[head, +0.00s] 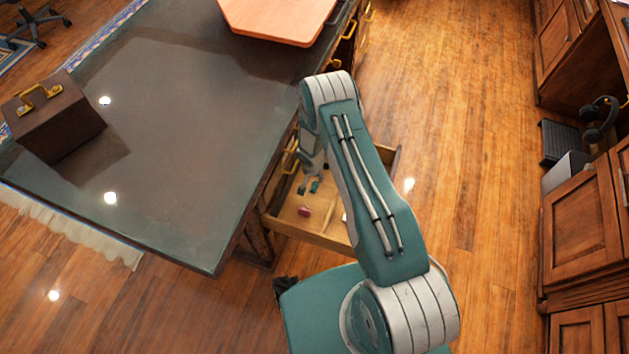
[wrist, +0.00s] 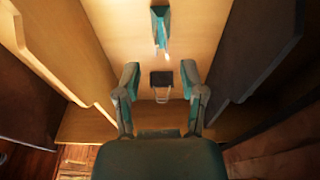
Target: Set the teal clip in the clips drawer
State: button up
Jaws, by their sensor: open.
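The open wooden drawer (head: 322,237) sticks out from the side of the dark-topped desk, and a divider splits its inside. My gripper (head: 309,188) is low in the drawer. In the wrist view my gripper (wrist: 160,78) has its two teal fingertips spread, with nothing held. A teal piece with a bright metal end, apparently the teal clip (wrist: 160,27), is on the pale drawer floor beyond the fingertips. A black clip (wrist: 161,78) with a wire handle lies between the fingertips as seen from the wrist. My arm hides part of the drawer in the head view.
A small pink-red item (head: 303,211) lies in the drawer's near part. Drawer walls (wrist: 60,50) rise on both sides of my gripper. The desk top (head: 190,120) carries a dark box (head: 55,122) and a wooden board (head: 280,18). Wood floor to the right is clear.

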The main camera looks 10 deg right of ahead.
jog(key=r, duration=0.5)
jog(key=shift+s+a+r, duration=0.15)
jog(key=shift+s+r, duration=0.2)
jog(key=shift+s, duration=0.05)
notch_tip(320, 180, up, 19)
jog(key=w+d+n+t, duration=0.1)
jog(key=w, duration=0.1)
notch_tip(320, 180, up, 15)
jog(key=n+t, duration=0.1)
send_over(314, 184)
jog(key=s+d, duration=0.2)
jog(key=s+r+n, duration=0.2)
jog(key=s+r, duration=0.7)
jog(key=r, duration=0.3)
jog(key=s+r+n+t+y, duration=0.1)
jog(key=s+r, duration=0.5)
jog(key=s, duration=1)
jog(key=shift+s+a+r+n+t, duration=0.15)
jog(key=shift+s+a+n+t, duration=0.2)
jog(key=shift+n+t, duration=0.35)
jog(key=shift+a, duration=0.1)
